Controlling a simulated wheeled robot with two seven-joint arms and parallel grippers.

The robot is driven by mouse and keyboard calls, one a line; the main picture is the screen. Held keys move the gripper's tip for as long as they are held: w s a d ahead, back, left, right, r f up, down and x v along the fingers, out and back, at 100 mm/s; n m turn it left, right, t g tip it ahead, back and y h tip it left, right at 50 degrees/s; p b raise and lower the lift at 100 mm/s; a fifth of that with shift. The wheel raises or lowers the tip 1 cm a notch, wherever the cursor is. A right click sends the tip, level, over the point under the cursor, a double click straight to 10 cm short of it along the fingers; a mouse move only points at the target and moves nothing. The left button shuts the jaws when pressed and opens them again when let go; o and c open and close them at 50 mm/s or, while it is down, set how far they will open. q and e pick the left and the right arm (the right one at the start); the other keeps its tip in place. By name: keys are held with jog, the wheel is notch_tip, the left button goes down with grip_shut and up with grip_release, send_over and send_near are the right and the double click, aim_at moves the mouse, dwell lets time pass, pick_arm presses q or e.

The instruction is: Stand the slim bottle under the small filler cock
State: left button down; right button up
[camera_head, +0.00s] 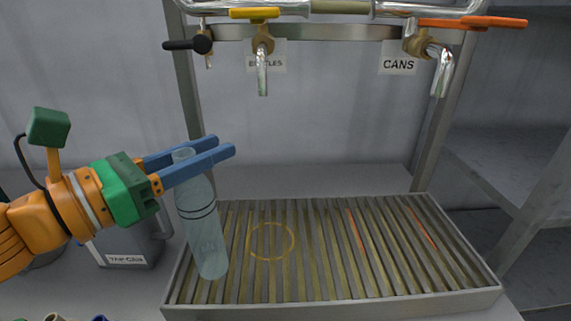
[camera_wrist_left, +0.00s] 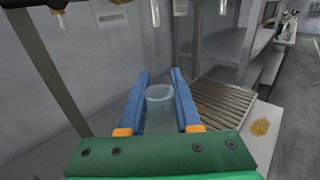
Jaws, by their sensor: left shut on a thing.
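The slim bottle (camera_head: 205,240) is clear with two dark rings and leans slightly, at the left end of the slatted drip tray (camera_head: 330,302). My left gripper (camera_head: 222,147) is shut on it near its top. I cannot tell whether its base touches the slats. The bottle's mouth also shows between the blue fingers in the left wrist view (camera_wrist_left: 160,92). The small cock (camera_head: 262,60) with a yellow lever hangs by the label reading BOTTLES, to the right of the bottle. A yellow ring mark (camera_head: 271,241) lies on the slats below it. My right gripper is out of view.
A larger cock (camera_head: 440,65) with an orange lever is by the CANS label. A black-handled tap (camera_head: 192,44) is at the upper left. A grey labelled can (camera_head: 130,245) stands left of the tray. The tray's middle and right are clear.

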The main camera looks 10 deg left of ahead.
pick_arm(q)
jog(key=w+d+f+p, duration=0.1)
jog(key=w+d+p, duration=0.2)
jog(key=w+p, duration=0.1)
jog(key=w+d+f+p, duration=0.2)
jog(key=w+d+p, duration=0.1)
jog(key=w, duration=0.4)
jog(key=shift+w+f+p, duration=0.3)
jog(key=shift+p, duration=0.6)
jog(key=shift+d, duration=0.1)
jog(key=shift+f, duration=0.2)
jog(key=c, duration=0.6)
grip_release()
